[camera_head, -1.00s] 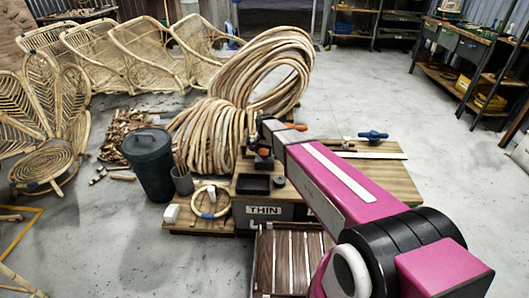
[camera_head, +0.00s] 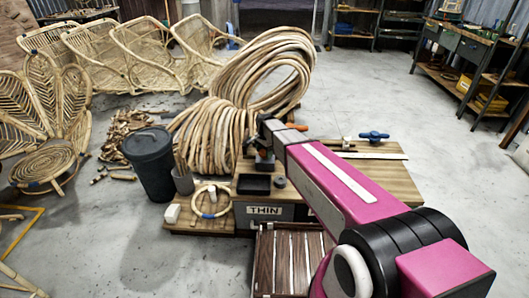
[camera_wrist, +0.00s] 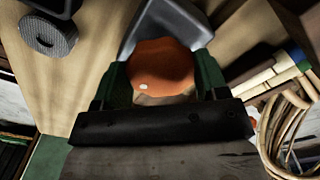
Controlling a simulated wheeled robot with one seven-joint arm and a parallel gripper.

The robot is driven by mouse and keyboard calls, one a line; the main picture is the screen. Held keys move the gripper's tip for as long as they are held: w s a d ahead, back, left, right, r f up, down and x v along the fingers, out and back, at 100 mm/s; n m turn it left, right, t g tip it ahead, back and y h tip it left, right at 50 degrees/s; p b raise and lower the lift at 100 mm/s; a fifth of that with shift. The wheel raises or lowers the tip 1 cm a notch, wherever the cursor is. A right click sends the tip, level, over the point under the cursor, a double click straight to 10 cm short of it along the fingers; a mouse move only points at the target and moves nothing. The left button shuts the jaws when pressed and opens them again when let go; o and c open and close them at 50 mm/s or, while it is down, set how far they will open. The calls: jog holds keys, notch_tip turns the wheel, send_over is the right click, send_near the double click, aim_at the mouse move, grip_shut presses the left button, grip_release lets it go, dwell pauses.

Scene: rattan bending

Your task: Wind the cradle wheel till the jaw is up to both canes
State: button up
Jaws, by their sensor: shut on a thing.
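In the wrist view an orange rounded wheel or knob (camera_wrist: 160,66) with a small pale dot sits between the green fingers of my gripper (camera_wrist: 160,82). My gripper is shut on it, one finger at each side. A grey metal piece (camera_wrist: 165,22) stands just beyond it. In the head view my gripper (camera_head: 264,160) is low over the left part of the wooden bench (camera_head: 385,180), small and dark. I cannot make out the jaw or the two canes clearly, nor the gap between them; my arm covers part of the bench.
A blue-handled part (camera_head: 373,136) and a pale strip (camera_head: 375,155) are on the bench's right. A black tray (camera_head: 254,184) is at its left. A bin labelled THIN (camera_head: 264,210), slatted crate (camera_head: 279,262), dark bucket (camera_head: 151,165) and cane coils (camera_head: 215,135) crowd around.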

jog(key=o, duration=0.9)
notch_tip(320, 180, up, 11)
jog(key=shift+f, duration=0.1)
dwell(0.3)
